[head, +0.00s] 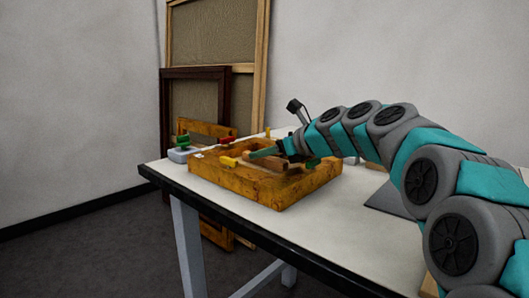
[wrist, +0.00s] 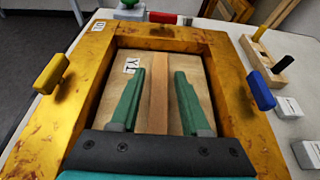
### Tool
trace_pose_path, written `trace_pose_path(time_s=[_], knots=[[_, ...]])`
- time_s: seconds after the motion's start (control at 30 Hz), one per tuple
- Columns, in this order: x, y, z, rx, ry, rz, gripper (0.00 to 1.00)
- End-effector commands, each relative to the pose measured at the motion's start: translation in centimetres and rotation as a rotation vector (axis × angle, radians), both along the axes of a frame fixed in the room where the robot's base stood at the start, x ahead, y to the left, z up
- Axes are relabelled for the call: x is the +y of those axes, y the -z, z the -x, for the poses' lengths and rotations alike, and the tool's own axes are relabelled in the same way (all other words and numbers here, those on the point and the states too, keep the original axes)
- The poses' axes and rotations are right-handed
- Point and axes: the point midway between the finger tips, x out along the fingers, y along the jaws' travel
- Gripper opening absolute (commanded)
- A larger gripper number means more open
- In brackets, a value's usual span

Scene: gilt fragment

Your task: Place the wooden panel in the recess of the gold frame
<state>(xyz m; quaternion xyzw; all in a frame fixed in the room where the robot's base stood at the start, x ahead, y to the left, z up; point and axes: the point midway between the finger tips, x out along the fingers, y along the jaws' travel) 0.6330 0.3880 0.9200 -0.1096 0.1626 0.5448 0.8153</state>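The gold frame (head: 262,191) lies flat on the white table, its gilding worn and orange. In the wrist view the frame (wrist: 60,125) surrounds the wooden panel (wrist: 200,75), which carries a small white label at its upper left. A raised wooden strip (wrist: 158,95) runs along the panel's middle. The panel lies within the frame's opening, with a dark gap at its far and left edges; I cannot tell whether it sits fully down. My gripper (wrist: 160,72) is open over the panel, one teal finger on each side of the strip, with small gaps.
Turn tabs sit around the frame: yellow (wrist: 53,72) left, blue (wrist: 260,91) right, red (wrist: 162,17) far. A grey block with a green knob (head: 183,142) stands near the table's left corner.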

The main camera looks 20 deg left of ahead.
Motion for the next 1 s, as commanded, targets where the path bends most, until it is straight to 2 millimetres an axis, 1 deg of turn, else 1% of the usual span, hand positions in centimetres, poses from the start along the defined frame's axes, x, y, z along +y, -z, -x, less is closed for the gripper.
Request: trace_pose_path(time_s=[0.03, 0.07, 0.1, 0.4, 0.6, 0.77, 1.0], knots=[[0.0, 0.0, 0.0, 0.0, 0.0, 0.0, 0.53], [0.0, 0.0, 0.0, 0.0, 0.0, 0.0, 0.56], [0.0, 0.0, 0.0, 0.0, 0.0, 0.0, 0.57], [0.0, -0.1, 0.0, 0.0, 0.001, 0.0, 0.57], [-0.1, -1.1, -0.1, -0.003, 0.003, -0.001, 0.57], [-2.3, -2.2, 0.9, 0.001, 0.003, -0.001, 0.57], [-6.3, -4.2, 2.5, -0.002, 0.004, -0.003, 0.57]])
